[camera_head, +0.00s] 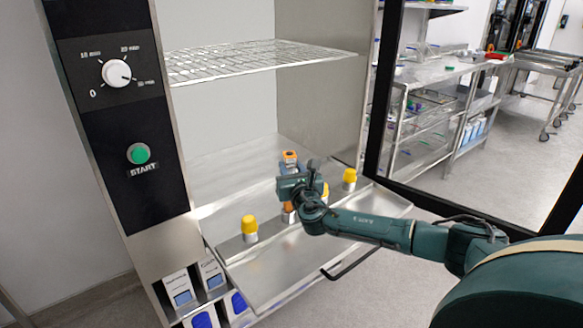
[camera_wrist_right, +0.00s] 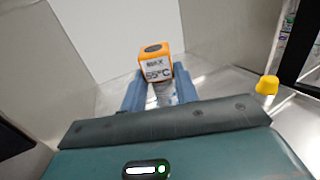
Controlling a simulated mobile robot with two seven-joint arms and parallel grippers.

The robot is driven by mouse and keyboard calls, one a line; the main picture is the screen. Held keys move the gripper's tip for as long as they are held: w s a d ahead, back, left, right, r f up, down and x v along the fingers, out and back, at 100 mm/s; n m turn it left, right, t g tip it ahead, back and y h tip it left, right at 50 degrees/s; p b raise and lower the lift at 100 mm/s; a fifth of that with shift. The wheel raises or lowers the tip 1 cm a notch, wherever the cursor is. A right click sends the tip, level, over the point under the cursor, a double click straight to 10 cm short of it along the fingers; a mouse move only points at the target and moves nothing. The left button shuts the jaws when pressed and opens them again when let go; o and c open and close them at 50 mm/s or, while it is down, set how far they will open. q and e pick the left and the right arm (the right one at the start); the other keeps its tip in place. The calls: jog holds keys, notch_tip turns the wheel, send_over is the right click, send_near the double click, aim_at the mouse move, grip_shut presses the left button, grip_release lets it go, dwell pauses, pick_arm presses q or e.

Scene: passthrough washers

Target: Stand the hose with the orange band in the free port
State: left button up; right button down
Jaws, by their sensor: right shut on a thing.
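My right gripper (camera_head: 290,176) is over the lowered door shelf of the washer, shut on the hose with the orange band (camera_head: 289,157). In the right wrist view the orange top of the hose (camera_wrist_right: 155,50) carries a label reading "MAX 55°C", and its pale body sits between the two fingers (camera_wrist_right: 150,92). A little orange also shows below the gripper in the head view. The hose looks about upright. I cannot tell whether its lower end touches anything. I cannot make out the free port; the gripper and wrist cover the shelf there. My left gripper is not in view.
A yellow-topped piece (camera_head: 249,228) stands left of the gripper and another (camera_head: 349,179) to its right; part of a third yellow top (camera_head: 325,190) shows behind my wrist. A wire rack (camera_head: 250,60) hangs above in the chamber. A dark-framed door (camera_head: 383,100) borders the right.

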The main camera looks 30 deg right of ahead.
jog(key=c, duration=1.4)
grip_release()
jog(key=f, duration=0.2)
jog(key=shift+s+f, duration=0.25)
jog(key=shift+f, duration=0.15)
jog(key=shift+c, duration=0.2)
jog(key=shift+o, duration=0.7)
jog(key=shift+w+d+f, duration=0.15)
jog(key=shift+w+f, duration=0.05)
jog(key=o, duration=0.3)
jog(key=shift+s+r, duration=0.1)
jog(key=shift+r, duration=0.25)
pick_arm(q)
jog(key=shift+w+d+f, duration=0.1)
pick_arm(e)
jog(key=shift+r, duration=0.1)
pick_arm(q)
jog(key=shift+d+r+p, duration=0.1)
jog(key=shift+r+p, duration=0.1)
jog(key=shift+p, duration=0.4)
pick_arm(e)
jog(key=v, duration=1.3)
jog(key=shift+r, duration=0.2)
jog(key=shift+s, duration=0.1)
